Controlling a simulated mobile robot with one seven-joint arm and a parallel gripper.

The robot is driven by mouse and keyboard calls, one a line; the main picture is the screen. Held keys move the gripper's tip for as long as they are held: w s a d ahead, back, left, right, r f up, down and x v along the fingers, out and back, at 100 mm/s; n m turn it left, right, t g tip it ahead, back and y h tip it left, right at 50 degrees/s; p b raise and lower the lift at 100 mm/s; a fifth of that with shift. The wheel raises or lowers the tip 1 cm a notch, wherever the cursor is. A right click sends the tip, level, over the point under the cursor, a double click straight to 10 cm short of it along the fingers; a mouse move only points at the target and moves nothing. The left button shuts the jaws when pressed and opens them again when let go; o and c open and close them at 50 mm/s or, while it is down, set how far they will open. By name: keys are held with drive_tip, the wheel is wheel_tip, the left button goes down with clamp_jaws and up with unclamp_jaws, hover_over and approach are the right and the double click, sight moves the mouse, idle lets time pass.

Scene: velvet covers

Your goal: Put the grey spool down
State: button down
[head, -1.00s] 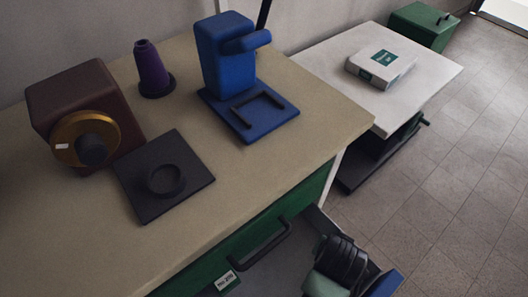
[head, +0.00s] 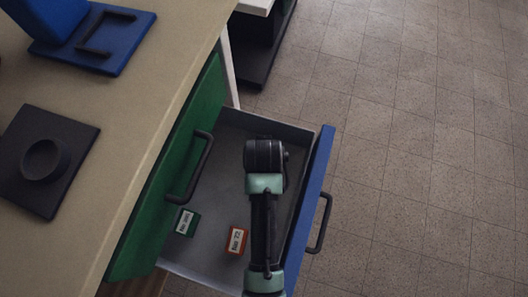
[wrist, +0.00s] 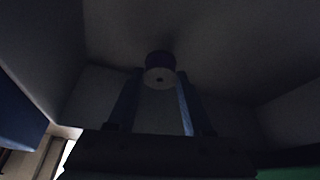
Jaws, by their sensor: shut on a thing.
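My gripper (wrist: 160,88) shows in the wrist view with two blue fingers shut on a small round spool (wrist: 160,70). The spool looks dark grey-blue in the dim light, with a paler round end towards the camera. Dim grey surfaces surround it, apparently the inside of the open drawer (head: 225,165). Whether the spool touches the drawer floor, I cannot tell. In the head view my arm reaches over the drawer and hides my gripper and the spool.
A green box (head: 187,222) and an orange box (head: 236,240), both labelled, lie in the drawer left of my arm. The blue drawer front (head: 312,200) stands at right. The worktop (head: 130,140) holds a black plate with a ring (head: 75,150) and a blue stand (head: 125,50).

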wheel_tip(320, 180, down, 2)
drive_tip(key=shift+r, duration=0.1)
drive_tip(key=shift+c, duration=1.6)
unclamp_jaws()
drive_tip(key=shift+r, duration=0.15)
drive_tip(key=p+v, duration=0.4)
drive_tip(key=v, duration=0.7)
drive_tip(key=shift+s+r+p, duration=0.15)
drive_tip(key=shift+r+p, duration=0.2)
drive_tip(key=shift+p, duration=0.05)
